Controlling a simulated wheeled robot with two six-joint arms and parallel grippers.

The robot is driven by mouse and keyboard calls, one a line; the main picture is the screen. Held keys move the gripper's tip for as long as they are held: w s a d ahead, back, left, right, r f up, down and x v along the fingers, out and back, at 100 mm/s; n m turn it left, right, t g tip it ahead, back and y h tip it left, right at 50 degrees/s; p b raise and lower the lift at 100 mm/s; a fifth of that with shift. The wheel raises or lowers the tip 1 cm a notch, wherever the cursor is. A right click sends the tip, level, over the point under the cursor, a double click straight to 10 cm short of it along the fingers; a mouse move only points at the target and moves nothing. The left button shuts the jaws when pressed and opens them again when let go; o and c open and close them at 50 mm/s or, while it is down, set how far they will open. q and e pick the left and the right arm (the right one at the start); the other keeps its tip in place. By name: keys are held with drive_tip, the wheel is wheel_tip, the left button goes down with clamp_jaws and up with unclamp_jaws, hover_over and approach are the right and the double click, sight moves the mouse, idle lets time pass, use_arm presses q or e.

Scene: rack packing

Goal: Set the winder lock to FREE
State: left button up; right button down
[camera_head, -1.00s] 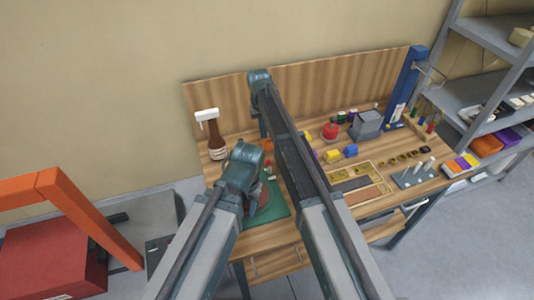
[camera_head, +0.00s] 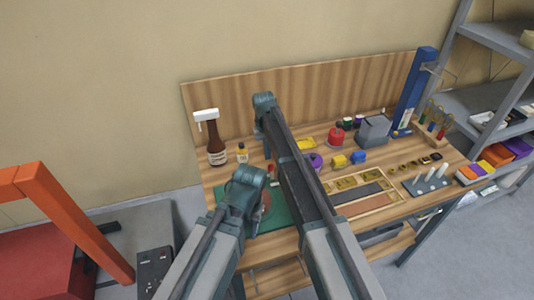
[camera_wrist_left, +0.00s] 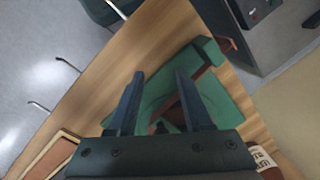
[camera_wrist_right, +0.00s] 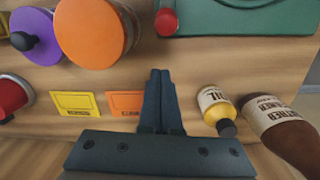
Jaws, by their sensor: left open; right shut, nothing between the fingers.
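A green base (camera_head: 282,216) lies on the left part of the bench, partly hidden by my arms. It also shows in the left wrist view (camera_wrist_left: 228,98) and at the top of the right wrist view (camera_wrist_right: 250,18). A red knob (camera_wrist_right: 166,22) sits at its edge; I cannot tell whether this is the winder lock, and no FREE marking is legible. My left gripper (camera_wrist_left: 160,75) is open and empty over the green base. My right gripper (camera_wrist_right: 160,75) is shut and empty, pointing toward the bench near orange and yellow labels, short of the red knob.
A yellow oil bottle (camera_wrist_right: 214,106) and a brown bottle (camera_wrist_right: 285,125) stand beside my right gripper. An orange spool (camera_wrist_right: 92,32) and a purple spool (camera_wrist_right: 38,36) are on its other side.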

sight(271, 172)
use_arm(q)
drive_tip(key=shift+f+b, duration=0.45)
drive_tip(key=shift+f, duration=0.4)
use_arm(e)
drive_tip(key=shift+f, duration=0.9)
use_arm(q)
wheel_tip(271, 172, up, 2)
drive_tip(key=shift+r+p, duration=0.2)
drive_tip(key=shift+p, duration=0.95)
use_arm(e)
drive_tip(key=s, duration=0.1)
drive_tip(key=s+r, duration=0.2)
drive_tip(key=s, duration=0.1)
drive_tip(key=shift+d+r, duration=0.2)
drive_tip(key=shift+d, duration=0.1)
drive_tip(key=shift+w, duration=0.1)
use_arm(q)
drive_tip(key=shift+r, duration=0.1)
use_arm(e)
drive_tip(key=shift+s+d+r+t, duration=0.1)
drive_tip(key=shift+s+t, duration=0.1)
drive_tip(key=shift+t, duration=0.1)
